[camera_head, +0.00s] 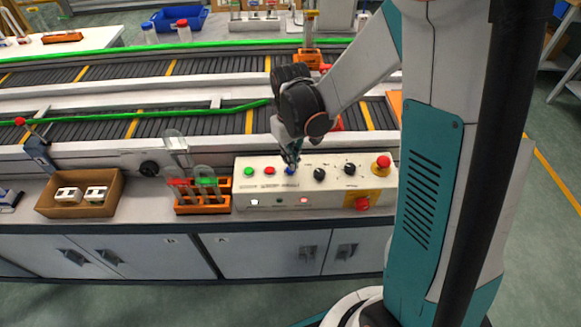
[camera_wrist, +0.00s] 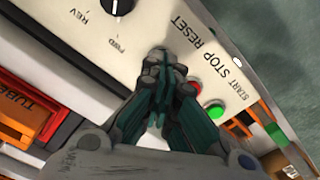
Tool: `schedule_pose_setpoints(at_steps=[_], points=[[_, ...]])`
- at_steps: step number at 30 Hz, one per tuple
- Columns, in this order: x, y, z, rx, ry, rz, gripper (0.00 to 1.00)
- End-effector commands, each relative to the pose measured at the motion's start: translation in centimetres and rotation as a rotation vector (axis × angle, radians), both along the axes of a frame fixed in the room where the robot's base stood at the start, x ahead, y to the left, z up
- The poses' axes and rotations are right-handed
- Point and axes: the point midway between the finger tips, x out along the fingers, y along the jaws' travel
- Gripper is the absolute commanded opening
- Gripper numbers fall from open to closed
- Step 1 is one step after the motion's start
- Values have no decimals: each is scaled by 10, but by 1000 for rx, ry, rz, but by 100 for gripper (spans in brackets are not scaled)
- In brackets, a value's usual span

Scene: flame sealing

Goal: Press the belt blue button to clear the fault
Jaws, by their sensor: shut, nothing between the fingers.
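The control box (camera_head: 330,187) is cream, on the bench in front of the conveyor. Its blue button (camera_head: 290,171) shows just under the tip of my gripper (camera_head: 291,158), right of the green and red buttons. In the wrist view my gripper (camera_wrist: 165,60) is shut and empty, its fingertips together beside the RESET label. The fingers hide the blue button there, and I cannot tell whether they touch it.
A red button (camera_wrist: 195,86) and green button (camera_wrist: 217,111) sit close beside my fingers. Black knobs (camera_head: 319,174) and a red emergency stop (camera_head: 382,161) are farther right. An orange tube rack (camera_head: 202,208) stands left of the box.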

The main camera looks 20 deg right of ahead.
Motion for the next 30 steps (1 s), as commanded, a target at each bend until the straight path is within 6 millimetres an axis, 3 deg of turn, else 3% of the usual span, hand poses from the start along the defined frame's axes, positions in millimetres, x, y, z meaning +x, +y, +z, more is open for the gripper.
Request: schedule_pose_setpoints(at_steps=[30], points=[[0, 0, -14, 0, 0, 0, 0]])
